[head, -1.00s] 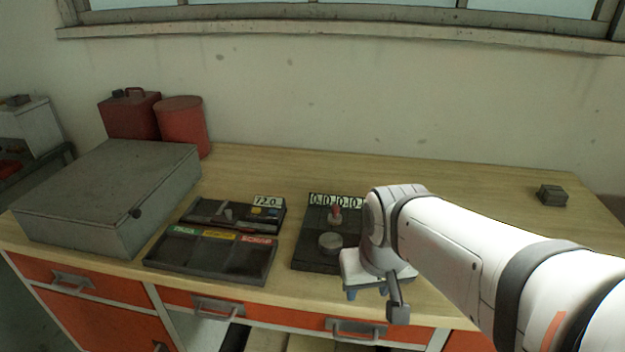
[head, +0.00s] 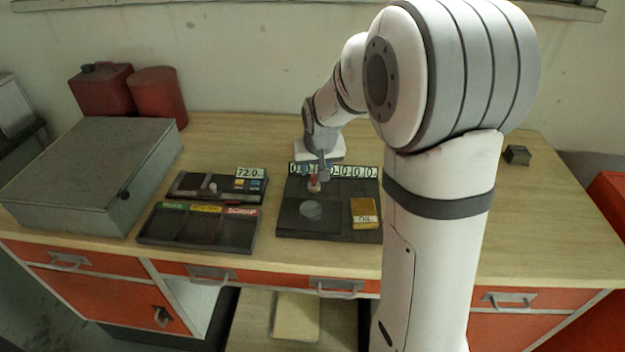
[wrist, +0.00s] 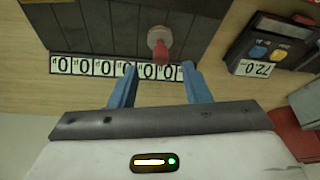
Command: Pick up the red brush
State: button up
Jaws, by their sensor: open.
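A small thing with a red top and a pale round base, likely the red brush (head: 314,184), stands on the dark board (head: 340,233) by its strip of number tiles (head: 350,171). It also shows in the wrist view (wrist: 160,45), its red part pointing toward the number strip. My gripper (wrist: 159,70) is open, with its two blue fingers apart on either side of the red part's line and empty between. In the head view my gripper (head: 320,170) is right at the brush and partly covers it. I cannot tell whether the fingers touch it.
A yellow block (head: 364,212) and a grey disc (head: 311,210) are on the dark board. Left are a tray with coloured labels (head: 197,246), a 72.0 device (head: 250,173), a grey box (head: 90,175) and red cans (head: 158,97). A dark block (head: 517,155) lies right.

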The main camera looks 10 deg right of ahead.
aim_at(314, 175)
jog(key=p+x, duration=0.1)
jog(key=x, duration=0.3)
jog(key=shift+w+f, duration=0.1)
jog(key=shift+f, duration=0.3)
grip_shut()
